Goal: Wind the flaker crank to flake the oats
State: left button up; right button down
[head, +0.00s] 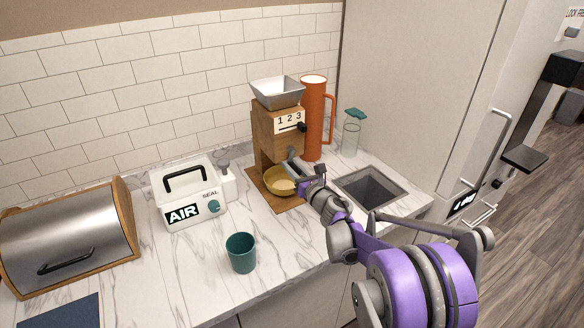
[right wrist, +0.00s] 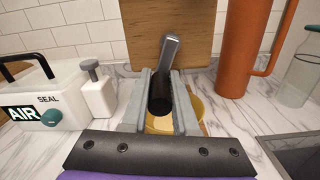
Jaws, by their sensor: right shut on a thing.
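The wooden flaker (head: 265,135) stands on the counter with a grey hopper (head: 277,92) on top and a "1 2 3" dial plate (head: 290,122) on its front. A yellow bowl (head: 272,184) sits at its foot, partly hidden by my gripper; something pale is inside. My right gripper (head: 303,170) is at the flaker's front. In the right wrist view, its grey fingers (right wrist: 160,103) are shut on the black crank grip (right wrist: 160,90), with the metal crank arm (right wrist: 170,52) rising above and leaning slightly right. My left gripper is not in view.
An orange jug (head: 314,115) and a glass jar (head: 351,138) stand right of the flaker, near the sink (head: 370,188). A white sealer box (head: 188,190), a teal cup (head: 241,252) and a bread box (head: 70,238) stand to the left. Open counter lies around the cup.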

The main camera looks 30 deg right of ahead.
aim_at(281, 145)
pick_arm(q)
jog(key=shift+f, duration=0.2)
pick_arm(e)
jog(key=shift+a, duration=0.1)
